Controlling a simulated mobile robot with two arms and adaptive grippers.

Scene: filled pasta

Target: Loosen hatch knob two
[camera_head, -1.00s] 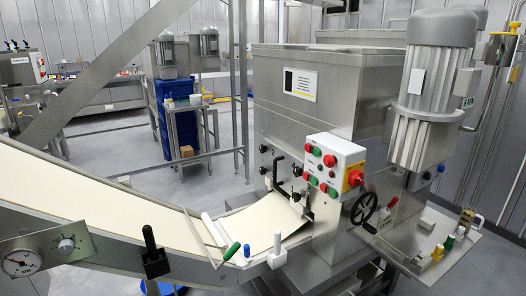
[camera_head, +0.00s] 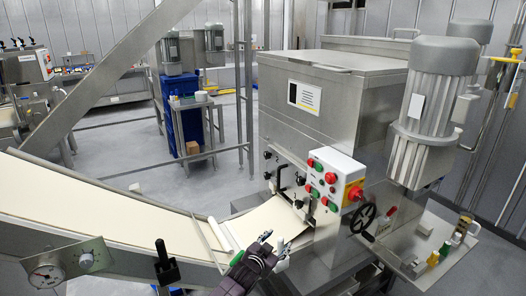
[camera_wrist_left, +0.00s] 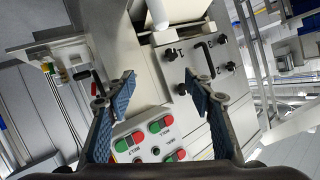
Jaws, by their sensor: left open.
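Several small black knobs sit on the steel front plate of the machine, around a black hatch handle (camera_head: 283,176); one is an upper left knob (camera_head: 267,155), another a right-hand knob (camera_head: 300,181). The wrist view shows the handle (camera_wrist_left: 209,52), a knob (camera_wrist_left: 171,54) and another knob (camera_wrist_left: 181,89) beyond the right fingertip. My left gripper (camera_head: 272,243) is in front of and below the knobs, apart from them. In the wrist view the left gripper (camera_wrist_left: 160,78) is open and empty. My right gripper is out of view.
A control box (camera_head: 335,178) with red and green buttons juts out right of the knobs, with a black handwheel (camera_head: 363,218) beyond. A dough sheet (camera_head: 110,215) runs on the conveyor below. A black lever (camera_head: 163,255) stands on the conveyor edge.

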